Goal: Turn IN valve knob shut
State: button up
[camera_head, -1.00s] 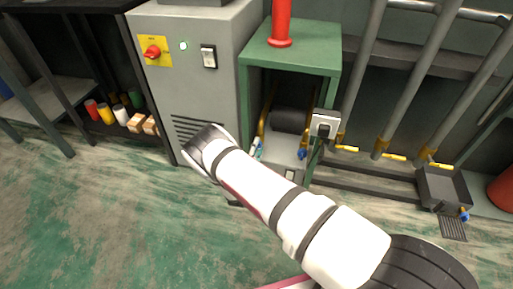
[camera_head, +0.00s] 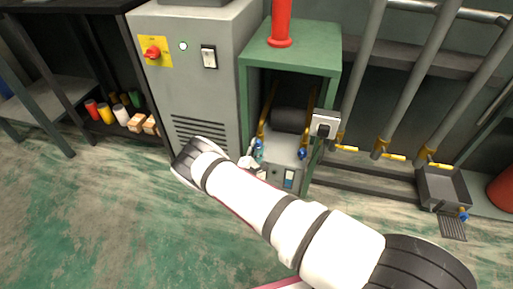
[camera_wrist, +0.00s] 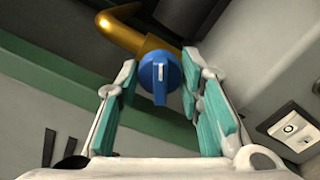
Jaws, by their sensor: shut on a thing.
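A blue round valve knob (camera_wrist: 160,78) with a raised bar and a pale mark sits on the end of a bent brass pipe (camera_wrist: 122,22) in the wrist view. The bar points down in that picture. My gripper (camera_wrist: 160,70) has its teal-padded fingertips at both sides of this knob and is shut on it. In the head view, my gripper (camera_head: 251,161) is small and partly hidden by my arm, at the left blue knob (camera_head: 259,147) on the machine. A second blue knob (camera_head: 301,153) is to its right. I cannot read any IN label.
The machine (camera_head: 289,157) stands under a green stand (camera_head: 325,62) with a red cylinder (camera_head: 281,22) on top. A grey cabinet (camera_head: 192,90) is at left. Pipes with yellow-handled valves (camera_head: 394,157) are at right. The green floor in front is clear.

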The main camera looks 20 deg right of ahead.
jog(key=shift+f, duration=0.1)
jog(key=o, duration=1.1)
jog(key=shift+o, duration=0.2)
jog(key=m, duration=0.6)
jog(key=shift+d+b, duration=0.1)
jog(key=shift+b, duration=0.2)
jog(key=p+v, duration=0.5)
jog(key=v, duration=0.9)
jog(key=d+r+m+g+h+p, duration=0.2)
jog(key=r+g+p, duration=0.1)
jog(key=r, duration=0.7)
jog(key=w+d+r+m+g+h+p, duration=0.1)
jog(key=d+r+m+g+h+p, duration=0.1)
jog(key=r, duration=0.9)
jog(key=d+r+m+g+h+p, duration=0.2)
jog(key=d+r+m+g+p, duration=0.1)
jog(key=r, duration=0.7)
jog(key=shift+w+d+r+g+p, duration=0.25)
jog(key=shift+d+g+p, duration=0.25)
jog(key=shift+g, duration=0.1)
